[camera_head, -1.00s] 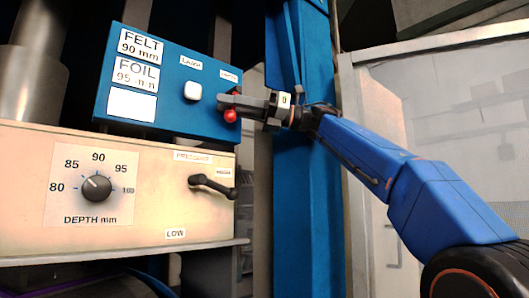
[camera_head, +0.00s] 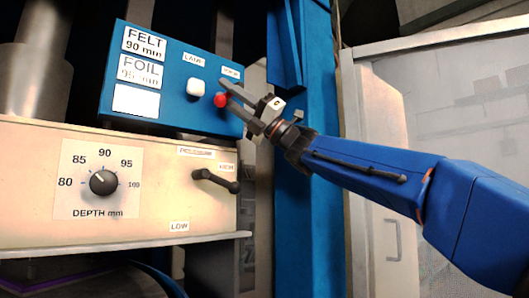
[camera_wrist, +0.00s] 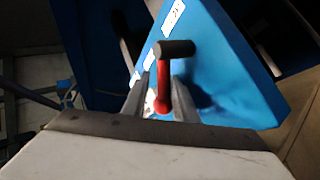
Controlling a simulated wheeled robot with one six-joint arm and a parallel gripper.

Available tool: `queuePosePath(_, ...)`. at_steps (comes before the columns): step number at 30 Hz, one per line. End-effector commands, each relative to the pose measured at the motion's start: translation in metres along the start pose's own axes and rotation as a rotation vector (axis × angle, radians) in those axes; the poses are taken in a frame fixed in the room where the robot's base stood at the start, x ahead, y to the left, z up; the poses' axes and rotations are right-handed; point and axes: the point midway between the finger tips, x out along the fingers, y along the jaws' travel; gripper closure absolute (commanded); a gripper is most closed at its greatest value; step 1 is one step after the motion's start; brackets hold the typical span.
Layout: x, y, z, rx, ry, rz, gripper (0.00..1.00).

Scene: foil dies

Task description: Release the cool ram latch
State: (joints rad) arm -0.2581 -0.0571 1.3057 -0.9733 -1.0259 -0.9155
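A latch lever with a red, round-ended handle (camera_head: 221,100) sits on the right part of the blue panel (camera_head: 160,105). In the wrist view its red arm (camera_wrist: 163,88) hangs from a dark grey cylinder (camera_wrist: 175,48). My gripper (camera_head: 240,94) reaches in from the right, tilted, with its fingers apart. In the wrist view my gripper's fingers (camera_wrist: 162,98) stand on either side of the red handle's end. Whether either finger touches it is unclear. The gripper hides part of the lever in the head view.
A white lamp button (camera_head: 196,88) is left of the lever. A blue column (camera_head: 300,220) stands behind my arm.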

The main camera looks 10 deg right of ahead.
Motion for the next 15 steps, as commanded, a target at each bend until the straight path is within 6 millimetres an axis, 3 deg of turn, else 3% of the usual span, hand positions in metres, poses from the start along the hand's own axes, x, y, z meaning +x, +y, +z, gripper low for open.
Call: queuePosePath(15, -0.074, 0.003, 0.001, -0.003, 0.002, 0.002, 0.78)
